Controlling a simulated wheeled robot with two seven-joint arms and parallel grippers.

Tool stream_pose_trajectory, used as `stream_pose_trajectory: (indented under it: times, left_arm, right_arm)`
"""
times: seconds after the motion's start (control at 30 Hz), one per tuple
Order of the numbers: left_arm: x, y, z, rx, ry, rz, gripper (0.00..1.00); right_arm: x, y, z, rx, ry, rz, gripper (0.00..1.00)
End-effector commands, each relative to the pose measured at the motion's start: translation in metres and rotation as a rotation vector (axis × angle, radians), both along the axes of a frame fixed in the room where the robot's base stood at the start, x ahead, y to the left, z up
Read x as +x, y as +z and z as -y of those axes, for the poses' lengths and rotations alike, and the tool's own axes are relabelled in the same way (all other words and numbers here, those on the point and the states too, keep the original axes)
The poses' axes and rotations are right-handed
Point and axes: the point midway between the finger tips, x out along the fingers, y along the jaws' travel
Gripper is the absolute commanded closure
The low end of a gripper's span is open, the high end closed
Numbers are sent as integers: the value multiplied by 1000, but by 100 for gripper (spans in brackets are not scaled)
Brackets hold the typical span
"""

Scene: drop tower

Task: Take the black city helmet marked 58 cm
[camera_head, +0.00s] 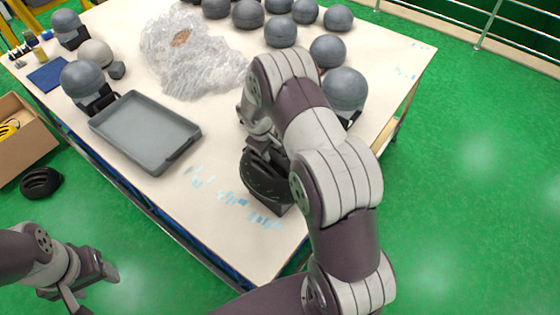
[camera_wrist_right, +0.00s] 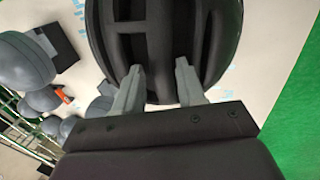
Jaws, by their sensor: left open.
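A black helmet (camera_head: 262,182) sits on a dark stand near the table's front edge. In the right wrist view the vented black helmet (camera_wrist_right: 118,48) fills the upper middle. The two fingers of my right gripper (camera_wrist_right: 160,78) are apart at its rim, on either side of a dark rib; whether they press on it is unclear. In the head view my arm hides part of the helmet. I cannot read a size mark. Another black helmet (camera_head: 41,183) lies on the green floor at left. My left gripper (camera_head: 95,292) is open and empty, low at left, away from both helmets.
The table (camera_head: 225,190) holds a grey tray (camera_head: 146,130), a crumpled clear plastic heap (camera_head: 190,55) and several grey headforms, including one (camera_head: 345,88) right of my arm. A cardboard box (camera_head: 25,140) stands at left. The floor at right is clear.

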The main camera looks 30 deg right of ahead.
Motion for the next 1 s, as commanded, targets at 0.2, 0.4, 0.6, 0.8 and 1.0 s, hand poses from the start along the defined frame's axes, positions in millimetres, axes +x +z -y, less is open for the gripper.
stream_pose_trajectory:
  times: [0.2, 0.4, 0.6, 0.8, 1.0]
  left_arm:
    - [0, 0, 0, 0, 0, 0, 39]
    - [0, 0, 0, 0, 0, 0, 39]
    - [0, -7, 0, 0, 0, 0, 39]
    - [0, -22, 0, 0, 0, 0, 39]
    - [0, -23, 0, 0, 0, 0, 39]
  right_arm:
    - [0, 0, 0, 0, 0, 0, 100]
    - [1, 1, 0, 0, 1, 2, 100]
    - [2, 15, 0, -2, 0, 5, 100]
    - [2, 62, 0, -3, -1, 7, 100]
    - [1, 103, 0, -2, 0, 4, 100]
